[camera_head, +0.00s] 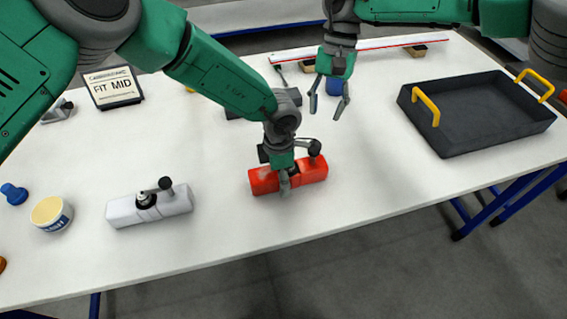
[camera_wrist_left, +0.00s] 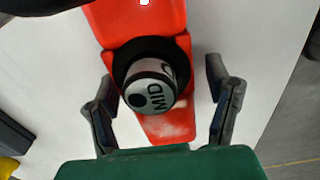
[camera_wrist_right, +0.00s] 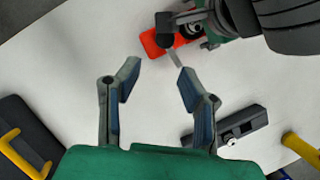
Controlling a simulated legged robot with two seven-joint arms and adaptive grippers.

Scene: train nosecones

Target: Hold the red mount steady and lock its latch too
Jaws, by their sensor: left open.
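The red mount (camera_head: 314,171) lies on the white table near the front edge, with a black latch handle and knob (camera_head: 314,147) at its right. My left gripper (camera_head: 287,185) is over the mount. In the left wrist view its fingers (camera_wrist_left: 158,112) stand apart on either side of the red mount (camera_wrist_left: 170,128) and of a round grey part marked MID (camera_wrist_left: 152,92) in a black ring. My right gripper (camera_head: 329,98) is open and empty, behind and to the right of the mount. The right wrist view shows its spread fingers (camera_wrist_right: 156,82) and the mount (camera_wrist_right: 152,43) beyond.
A white mount (camera_head: 120,211) with its own black latch lies to the left, beside a tub (camera_head: 50,213) and a blue knob (camera_head: 14,194). A FIT MID sign (camera_head: 112,88) stands at the back left. A black tray (camera_head: 470,139) with yellow handles is at the right.

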